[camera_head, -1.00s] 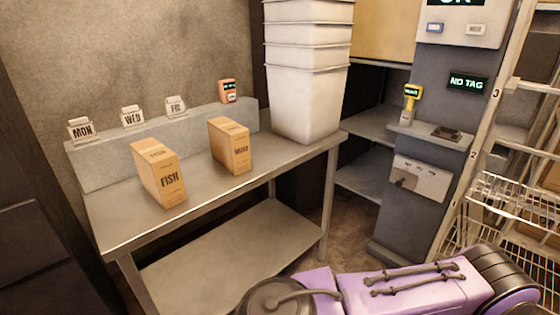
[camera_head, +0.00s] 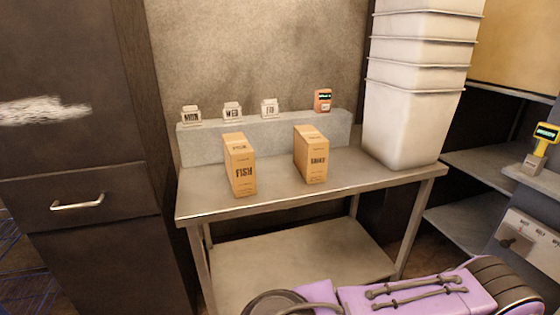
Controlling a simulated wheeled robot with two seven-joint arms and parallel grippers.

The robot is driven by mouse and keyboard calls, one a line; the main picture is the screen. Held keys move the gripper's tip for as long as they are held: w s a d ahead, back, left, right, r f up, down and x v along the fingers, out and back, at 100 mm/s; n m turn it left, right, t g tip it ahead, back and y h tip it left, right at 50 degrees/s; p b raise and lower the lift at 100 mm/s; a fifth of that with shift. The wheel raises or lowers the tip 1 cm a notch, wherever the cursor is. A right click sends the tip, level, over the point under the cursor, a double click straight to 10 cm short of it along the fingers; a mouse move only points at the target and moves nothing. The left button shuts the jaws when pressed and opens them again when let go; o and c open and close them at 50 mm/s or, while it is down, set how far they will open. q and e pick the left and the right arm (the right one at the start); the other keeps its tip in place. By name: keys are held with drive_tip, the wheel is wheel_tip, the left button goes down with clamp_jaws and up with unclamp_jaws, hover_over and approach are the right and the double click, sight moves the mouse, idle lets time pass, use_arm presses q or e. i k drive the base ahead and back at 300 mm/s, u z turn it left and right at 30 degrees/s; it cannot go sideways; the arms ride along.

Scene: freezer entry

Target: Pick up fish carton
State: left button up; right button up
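The fish carton (camera_head: 242,169), a tan upright box marked FISH, stands on the steel table (camera_head: 208,208) left of its middle. A second tan carton (camera_head: 312,158) with a different dark label, hard to read, stands to its right with a gap between them. Nothing touches the fish carton. One purple arm of mine crosses the bottom right, below and in front of the table. Neither gripper shows in the frame.
Day tags MON (camera_head: 191,115), WED (camera_head: 232,112) and a third (camera_head: 269,108) stand on a grey ledge (camera_head: 200,144) behind the cartons, with an orange device (camera_head: 322,101). Stacked white bins (camera_head: 408,115) fill the table's right end. A dark cabinet (camera_head: 80,190) stands left.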

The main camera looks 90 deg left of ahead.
sight(239, 156)
drive_tip(key=u, duration=2.3)
